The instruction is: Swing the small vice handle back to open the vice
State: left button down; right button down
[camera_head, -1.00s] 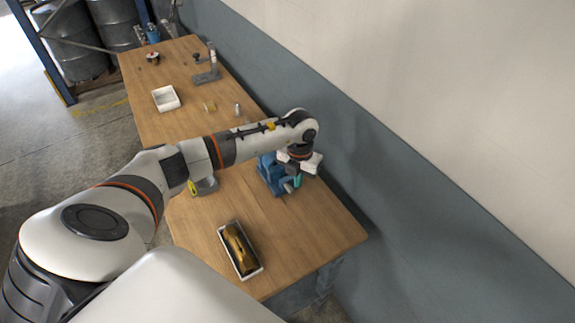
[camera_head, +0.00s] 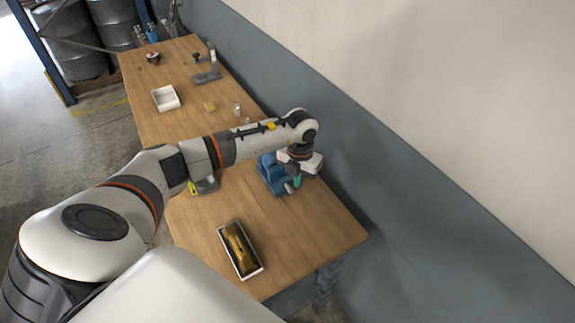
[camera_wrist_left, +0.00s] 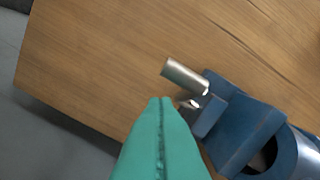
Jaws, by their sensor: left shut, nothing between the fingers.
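The small blue vice (camera_head: 271,179) stands on the wooden bench near the wall side, partly hidden under my left wrist. In the left wrist view the blue vice body (camera_wrist_left: 244,130) fills the lower right. Its short metal handle (camera_wrist_left: 185,76) sticks out from the vice's end, up and to the left. My left gripper (camera_head: 297,181) points down at the vice. Its green fingers (camera_wrist_left: 160,102) are shut with nothing between them, and the tips appear just beside the handle. Whether they touch it I cannot tell. My right gripper is out of view.
The wooden bench (camera_head: 207,223) holds a tray (camera_head: 260,268) with a brown-yellow object at the near end. The wall (camera_head: 395,165) borders the right.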

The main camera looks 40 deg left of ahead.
aim_at(290, 187)
pick_arm(q)
jog(key=shift+f, duration=0.2)
jog(key=shift+f+b, duration=0.8)
jog(key=shift+s+a+p, duration=0.35)
jog(key=shift+s+p, duration=0.15)
jog(key=shift+s, duration=0.35)
dwell(0.6)
jog(key=shift+s+a+f, duration=0.15)
jog(key=shift+s+f, duration=0.15)
jog(key=shift+s, duration=0.05)
dwell(0.7)
jog(key=shift+w, duration=0.1)
dwell(0.6)
jog(key=shift+w+d+b, duration=0.3)
jog(key=shift+w+b, duration=0.25)
jog(key=shift+w, duration=0.1)
jog(key=shift+r, duration=0.1)
